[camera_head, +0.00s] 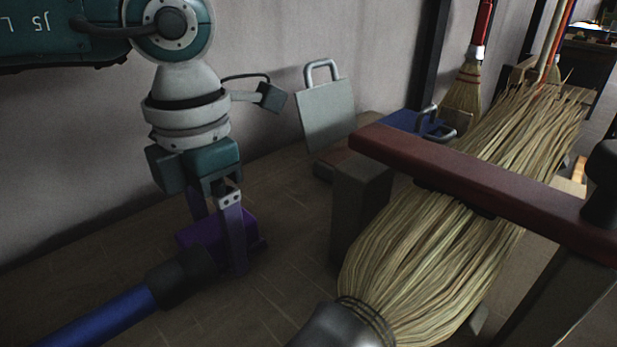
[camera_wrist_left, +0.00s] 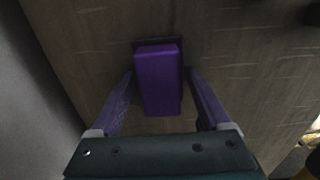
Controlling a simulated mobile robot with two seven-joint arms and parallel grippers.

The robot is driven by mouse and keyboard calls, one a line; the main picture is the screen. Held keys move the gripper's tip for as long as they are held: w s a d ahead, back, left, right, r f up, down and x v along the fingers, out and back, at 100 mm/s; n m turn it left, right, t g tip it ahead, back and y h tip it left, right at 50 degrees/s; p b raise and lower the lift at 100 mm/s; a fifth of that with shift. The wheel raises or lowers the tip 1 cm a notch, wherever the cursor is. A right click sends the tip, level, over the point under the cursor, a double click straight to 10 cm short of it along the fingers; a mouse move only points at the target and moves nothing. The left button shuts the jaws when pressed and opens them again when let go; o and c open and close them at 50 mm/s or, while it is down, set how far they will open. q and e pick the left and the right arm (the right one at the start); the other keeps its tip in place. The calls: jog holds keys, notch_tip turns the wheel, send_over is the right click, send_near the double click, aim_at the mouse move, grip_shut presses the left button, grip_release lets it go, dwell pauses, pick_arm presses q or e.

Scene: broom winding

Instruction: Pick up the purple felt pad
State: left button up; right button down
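The purple felt pad (camera_head: 208,232) is a block-shaped purple piece low on the wooden surface at the left, partly hidden behind a gripper finger. In the left wrist view the pad (camera_wrist_left: 158,82) lies lengthwise between the fingers, with a darker flat edge at its far end. My left gripper (camera_head: 217,250) points down over it with its purple fingers spread. In the left wrist view the gripper (camera_wrist_left: 160,74) has one finger on each side of the pad, with a narrow gap visible on both sides. My right gripper is not in view.
A blue handle with a dark end (camera_head: 122,312) lies close in front of the pad. A large straw bundle (camera_head: 430,262) under a red-brown bar (camera_head: 460,180) fills the right. A grey plate with a handle (camera_head: 327,115) leans at the wall.

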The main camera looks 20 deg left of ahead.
aim_at(216, 225)
pick_arm(q)
jog(key=c, duration=1)
jog(key=shift+o, duration=0.2)
jog(key=shift+r, duration=0.15)
notch_tip(216, 225, up, 20)
jog(key=p, duration=0.2)
jog(key=shift+p, duration=0.3)
jog(key=o, duration=0.9)
jog(key=c, duration=0.7)
